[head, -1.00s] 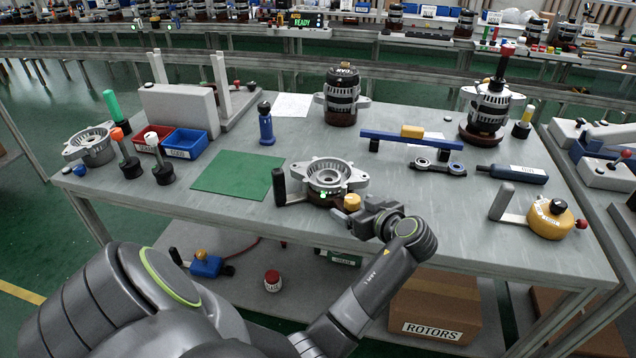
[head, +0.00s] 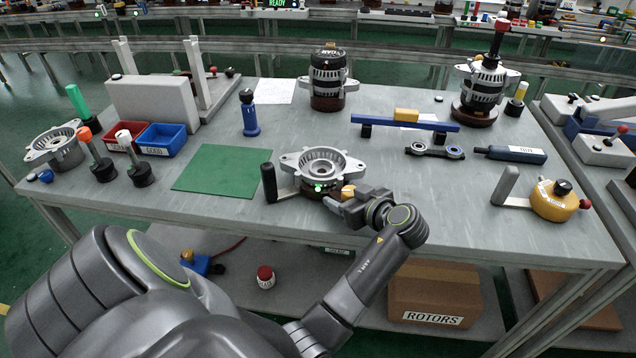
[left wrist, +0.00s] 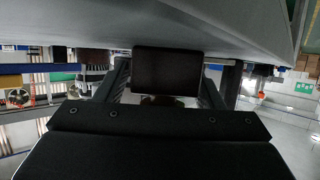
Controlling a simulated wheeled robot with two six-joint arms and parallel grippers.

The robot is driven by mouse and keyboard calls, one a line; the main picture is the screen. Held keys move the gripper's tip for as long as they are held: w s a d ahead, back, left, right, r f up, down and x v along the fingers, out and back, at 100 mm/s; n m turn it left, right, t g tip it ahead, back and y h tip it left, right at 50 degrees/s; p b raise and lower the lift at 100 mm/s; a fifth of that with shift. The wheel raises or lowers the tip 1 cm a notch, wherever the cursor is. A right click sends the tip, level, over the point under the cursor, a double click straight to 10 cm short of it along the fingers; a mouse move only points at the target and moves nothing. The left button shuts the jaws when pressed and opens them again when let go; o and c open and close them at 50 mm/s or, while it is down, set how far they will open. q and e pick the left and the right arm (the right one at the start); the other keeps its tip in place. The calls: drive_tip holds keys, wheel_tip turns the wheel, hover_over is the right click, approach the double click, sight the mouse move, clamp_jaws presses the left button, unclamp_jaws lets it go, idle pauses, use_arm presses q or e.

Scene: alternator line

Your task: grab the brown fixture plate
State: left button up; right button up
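The brown fixture plate (head: 312,191) is mostly hidden under a silver alternator housing (head: 322,166) at the table's front middle. My left gripper (head: 338,206) is at the plate's front right side, low over the table. In the left wrist view a dark brown block (left wrist: 166,70), apparently the plate's edge, lies between the spread fingers of my left gripper (left wrist: 166,80). Narrow gaps show on both sides, so it looks open. My right gripper is not in view.
A green mat (head: 215,174) lies left of the fixture, with a blue bin (head: 162,140) and a red bin (head: 122,138) behind it. A blue bar (head: 404,122) stands on supports at the right. Bare table (head: 430,185) lies right of my gripper.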

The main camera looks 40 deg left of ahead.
use_arm(q)
drive_tip(key=shift+c, duration=1.2)
drive_tip(key=shift+s, duration=0.1)
drive_tip(key=c, duration=0.9)
drive_tip(key=shift+a+r, duration=0.15)
drive_tip(key=shift+c, duration=0.6)
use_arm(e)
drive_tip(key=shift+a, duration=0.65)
